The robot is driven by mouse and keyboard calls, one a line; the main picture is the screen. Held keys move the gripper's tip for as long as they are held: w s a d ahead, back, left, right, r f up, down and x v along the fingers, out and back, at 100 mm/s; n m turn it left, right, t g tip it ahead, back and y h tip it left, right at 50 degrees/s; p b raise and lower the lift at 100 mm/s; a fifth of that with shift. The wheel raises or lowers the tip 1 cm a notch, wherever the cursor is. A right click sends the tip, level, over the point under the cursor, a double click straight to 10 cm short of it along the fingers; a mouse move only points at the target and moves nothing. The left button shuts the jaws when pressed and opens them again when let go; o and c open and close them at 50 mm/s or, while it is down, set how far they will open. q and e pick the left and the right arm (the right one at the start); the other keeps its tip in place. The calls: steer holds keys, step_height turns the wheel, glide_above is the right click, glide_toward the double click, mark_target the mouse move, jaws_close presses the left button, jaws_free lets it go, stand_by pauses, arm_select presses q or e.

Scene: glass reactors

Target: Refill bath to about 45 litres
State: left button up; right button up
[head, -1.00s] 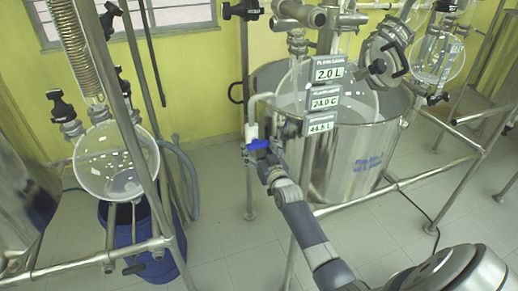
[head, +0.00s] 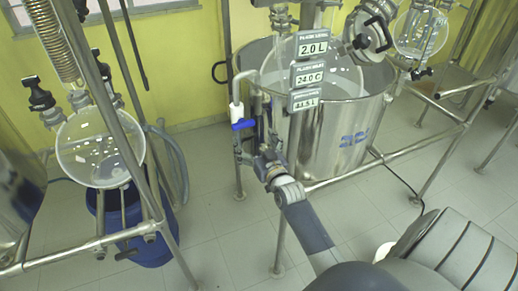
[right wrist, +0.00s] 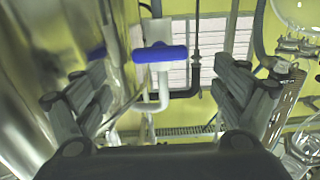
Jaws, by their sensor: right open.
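The bath is a large steel vessel (head: 350,135) at the centre right of the head view, with a glass flask partly inside it. Three display tags hang in front; the lowest tag (head: 304,100) seems to read 44.5 L, though it is small. A valve with a blue handle (head: 243,124) sits on a white pipe at the bath's left side. The handle lies crosswise. My right gripper (head: 257,158) is open and empty, just below and apart from the handle. In the right wrist view the blue handle (right wrist: 160,54) shows ahead, between the spread fingers (right wrist: 160,88). My left gripper is out of view.
Steel frame rails (head: 345,176) run around the bath. A glass vessel (head: 98,150) hangs in a frame at the left, above a blue drum (head: 150,250). A dark cable lies on the floor right of the bath. The tiled floor (head: 215,215) between the frames is clear.

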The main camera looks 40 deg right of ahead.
steer(key=shift+v, duration=2.1)
steer(key=s+a+f+n+g+y+b, duration=0.1)
steer(key=s+a+f+g, duration=0.3)
steer(key=f, duration=0.9)
steer(key=s+a+f+n+g+y+b, duration=0.1)
steer(key=s+a+f+g, duration=0.15)
steer(key=s+f, duration=0.7)
steer(key=s+a+f+g+y+b, duration=0.15)
steer(key=a+f, duration=0.35)
steer(key=f, duration=1.2)
steer(key=s+a+f+n+g, duration=0.1)
steer(key=s+f+g, duration=0.2)
steer(key=s+f, duration=0.3)
steer(key=s+a+f+n+g+b, duration=0.1)
steer(key=s+f, duration=0.6)
steer(key=s, duration=0.9)
steer(key=s+a+f+n+g, duration=0.1)
steer(key=s+a+f+g, duration=0.2)
steer(key=s+f, duration=0.3)
steer(key=s+g, duration=0.1)
steer(key=s, duration=0.4)
steer(key=shift+g, duration=0.3)
steer(key=shift+f+y, duration=0.15)
steer(key=shift+y, duration=0.1)
